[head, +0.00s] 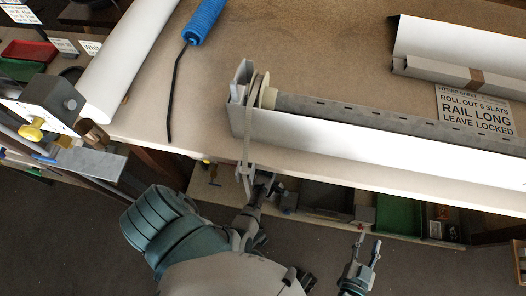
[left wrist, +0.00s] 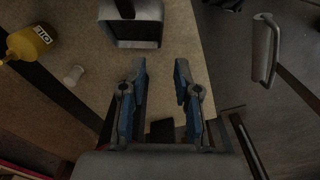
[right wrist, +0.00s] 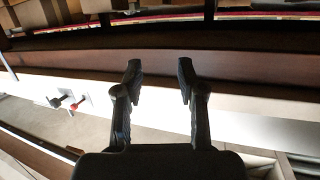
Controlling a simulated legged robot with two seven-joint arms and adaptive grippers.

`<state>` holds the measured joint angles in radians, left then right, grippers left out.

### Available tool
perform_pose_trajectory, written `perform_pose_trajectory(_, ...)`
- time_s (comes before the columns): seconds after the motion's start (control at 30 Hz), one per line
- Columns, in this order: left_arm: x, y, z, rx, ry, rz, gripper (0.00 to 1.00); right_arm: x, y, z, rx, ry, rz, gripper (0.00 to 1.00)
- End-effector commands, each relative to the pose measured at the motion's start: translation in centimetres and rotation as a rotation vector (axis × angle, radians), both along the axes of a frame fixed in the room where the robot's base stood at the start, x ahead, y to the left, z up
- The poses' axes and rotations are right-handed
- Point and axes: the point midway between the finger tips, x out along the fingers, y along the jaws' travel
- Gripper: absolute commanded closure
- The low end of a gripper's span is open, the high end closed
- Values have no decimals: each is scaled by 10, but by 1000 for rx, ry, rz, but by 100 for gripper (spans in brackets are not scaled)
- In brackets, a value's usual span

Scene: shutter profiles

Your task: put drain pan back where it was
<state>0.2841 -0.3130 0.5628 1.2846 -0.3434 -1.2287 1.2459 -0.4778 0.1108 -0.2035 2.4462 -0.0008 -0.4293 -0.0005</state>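I cannot tell for sure which thing is the drain pan. A dark, grey-rimmed, box-like container (left wrist: 134,24) lies ahead of my left gripper in the left wrist view, apart from its fingers. My left gripper (left wrist: 160,68) is open, with nothing between its blue-padded fingers; in the head view it is hard to make out. My right gripper (head: 370,243) is open and empty in front of the bench in the head view. Its spread fingers also show in the right wrist view (right wrist: 158,68).
A long white shutter box (head: 370,147) lies on the bench (head: 310,45), with a strap (head: 249,130) over its left end. A blue-handled crank (head: 203,20) lies behind. Below are a green tray (head: 400,214) and a dark tray (head: 326,198). A yellow oil bottle (left wrist: 30,42) stands left.

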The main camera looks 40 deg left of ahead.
Motion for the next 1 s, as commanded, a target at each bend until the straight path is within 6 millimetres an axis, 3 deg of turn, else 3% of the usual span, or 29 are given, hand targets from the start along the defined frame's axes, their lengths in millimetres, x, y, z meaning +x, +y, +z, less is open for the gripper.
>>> perform_pose_trajectory(0.1,2,0,15,-1,-4,0,69,-12,-7,-17,-45,155,-5,60)
perform_pose_trajectory(0.4,1,0,28,-1,-1,0,69,-45,-22,-53,-117,436,-13,60)
perform_pose_trajectory(1.0,0,0,28,0,1,0,69,-52,-24,-60,-129,485,-14,60)
